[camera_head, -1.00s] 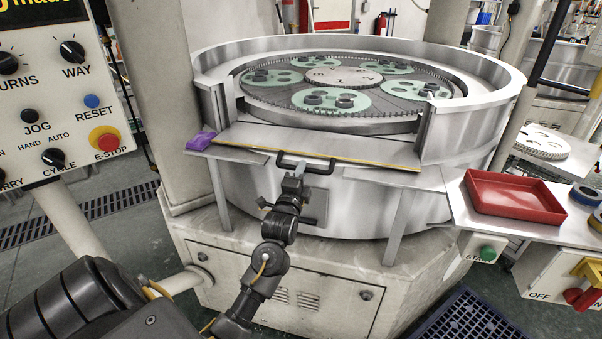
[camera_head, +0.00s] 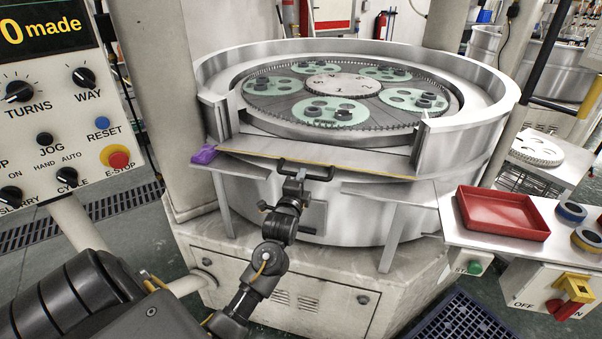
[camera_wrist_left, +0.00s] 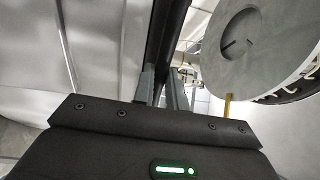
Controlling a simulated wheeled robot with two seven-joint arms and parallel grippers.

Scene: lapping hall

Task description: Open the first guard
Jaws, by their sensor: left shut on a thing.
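The first guard (camera_head: 345,161) is a grey metal panel with a yellow edge, across the front opening of the round lapping machine's rim. It looks nearly flat and low, with the plate and carriers visible behind it. Its black bar handle (camera_head: 322,174) is at the front edge. My left gripper (camera_head: 302,174) reaches up from below and is shut on the handle. In the left wrist view, the gripper fingers (camera_wrist_left: 161,88) close around a dark bar (camera_wrist_left: 168,38). The guard's hinge is not clear. My right gripper is not in view.
A purple cloth (camera_head: 205,154) lies at the guard's left end. A red tray (camera_head: 502,214) and tape rolls (camera_head: 571,211) rest on a shelf at the right. A control panel (camera_head: 55,95) stands at the left. The lapping machine body (camera_head: 280,270) stands below the guard.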

